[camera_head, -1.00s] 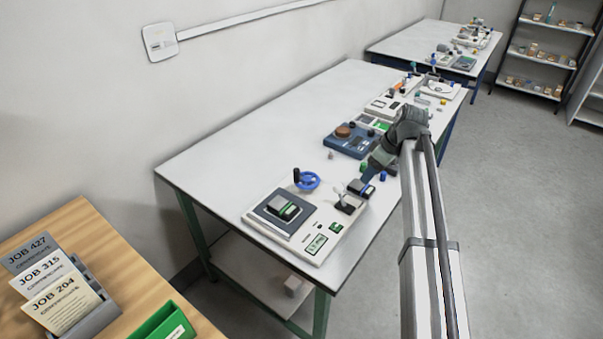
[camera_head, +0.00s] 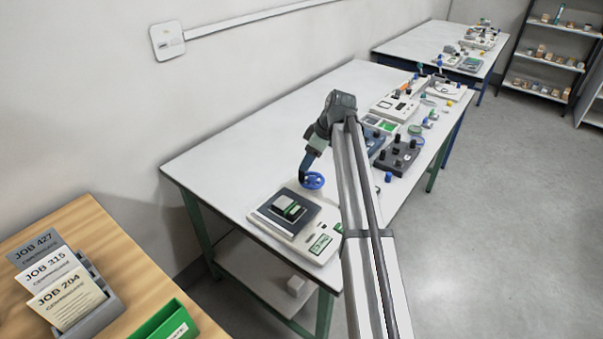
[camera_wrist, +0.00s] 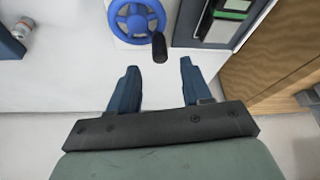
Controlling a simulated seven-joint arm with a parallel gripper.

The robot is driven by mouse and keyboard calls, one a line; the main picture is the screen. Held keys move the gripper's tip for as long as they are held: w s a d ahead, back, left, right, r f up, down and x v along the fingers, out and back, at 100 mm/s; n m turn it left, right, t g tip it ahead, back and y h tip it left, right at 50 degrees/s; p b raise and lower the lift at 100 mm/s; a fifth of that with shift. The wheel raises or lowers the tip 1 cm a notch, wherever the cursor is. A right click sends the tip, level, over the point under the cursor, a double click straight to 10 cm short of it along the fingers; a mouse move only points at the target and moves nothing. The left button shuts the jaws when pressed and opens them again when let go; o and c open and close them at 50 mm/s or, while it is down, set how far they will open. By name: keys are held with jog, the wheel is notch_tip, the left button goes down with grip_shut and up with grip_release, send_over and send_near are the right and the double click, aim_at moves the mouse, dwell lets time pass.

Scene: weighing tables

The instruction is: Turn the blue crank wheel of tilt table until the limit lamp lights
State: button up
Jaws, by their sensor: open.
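The blue crank wheel (camera_head: 313,181) sits at the near end of the long white table, by the tilt table's dark plate (camera_head: 270,212). In the wrist view the wheel (camera_wrist: 137,20) is at the top, with a black upright handle (camera_wrist: 159,47) on its rim. My gripper (camera_wrist: 158,68) is open and empty, its two blue fingers pointing toward the wheel and handle, apart from them. In the head view my gripper (camera_head: 304,176) is just beside the wheel and hides its handle. A small green display (camera_head: 320,244) is on the tilt table's near side. I cannot make out the limit lamp.
Several instruments, including a dark box with black knobs (camera_head: 398,158), stand farther along the white table (camera_head: 235,150). A wooden desk (camera_head: 85,222) with job cards and a green tray (camera_head: 165,322) is at the lower left.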

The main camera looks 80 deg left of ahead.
aim_at(301, 182)
jog(key=x, duration=0.7)
jog(key=shift+f, duration=0.1)
grip_shut()
dwell(0.4)
